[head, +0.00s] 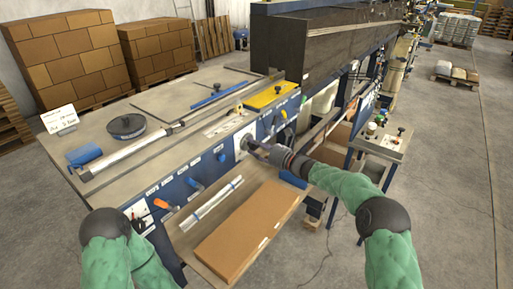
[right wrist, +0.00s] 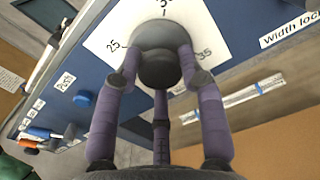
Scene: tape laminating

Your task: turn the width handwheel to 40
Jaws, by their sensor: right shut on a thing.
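The width handwheel is a dark round knob (right wrist: 160,66) in front of a white square dial plate (right wrist: 105,42). The plate shows 25 at the left, 35 at the right and a cut-off number at the top; the pointer reading is unclear. In the head view the dial plate (head: 241,135) sits on the blue front panel, mostly behind my gripper. My right gripper (head: 256,147) reaches it from the right. In the right wrist view its purple-grey fingers (right wrist: 164,80) are closed around the knob. My left arm shows at the lower left, its gripper out of view.
A shelf below the panel holds a brown cardboard piece (head: 245,230) and clear tubes (head: 212,203). Orange (head: 163,205) and blue (head: 194,183) handles stick out of the panel to the left. A small side table (head: 384,144) stands at the right.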

